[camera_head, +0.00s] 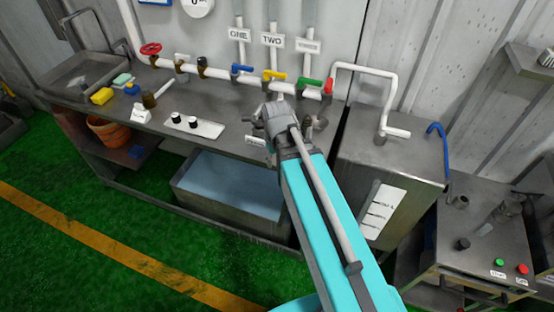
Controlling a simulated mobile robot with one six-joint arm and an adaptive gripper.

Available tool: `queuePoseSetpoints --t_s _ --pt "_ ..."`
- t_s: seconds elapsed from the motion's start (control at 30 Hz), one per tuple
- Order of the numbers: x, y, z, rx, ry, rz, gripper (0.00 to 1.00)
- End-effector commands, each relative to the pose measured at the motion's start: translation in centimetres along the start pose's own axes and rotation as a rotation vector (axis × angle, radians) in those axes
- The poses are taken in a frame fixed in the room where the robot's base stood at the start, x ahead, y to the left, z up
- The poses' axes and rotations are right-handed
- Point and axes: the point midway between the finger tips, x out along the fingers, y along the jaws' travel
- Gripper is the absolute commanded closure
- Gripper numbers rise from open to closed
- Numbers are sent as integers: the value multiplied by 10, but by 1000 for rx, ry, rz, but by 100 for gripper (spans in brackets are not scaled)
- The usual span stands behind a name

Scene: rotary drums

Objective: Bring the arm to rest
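My arm's teal link (325,225) rises from the bottom of the picture to a grey joint (278,118) over the right part of the metal bench. Dark grey parts (312,127) show just right of that joint, low over the bench top. They may be my gripper, but they are small and partly covered by my arm. I cannot make out the fingers, whether they are open or shut, or whether they hold anything.
White pipes with blue, yellow, green (310,83) and red handles run behind my arm. A grey tank (392,160) stands close to its right. A control box (482,255) sits lower right. A water bin (232,190) is under the bench. Green floor (120,235) is clear at left.

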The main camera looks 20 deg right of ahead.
Motion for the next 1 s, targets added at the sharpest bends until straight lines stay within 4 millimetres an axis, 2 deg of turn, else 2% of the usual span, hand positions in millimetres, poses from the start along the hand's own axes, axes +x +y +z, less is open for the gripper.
queuePoseSetpoints --t_s 0.17,0.5,1.0 --pt "2 -1 4 17 0 0 43" --pt "19 -7 33 225 0 0 43" --pt "18 -7 34 248 0 0 43"
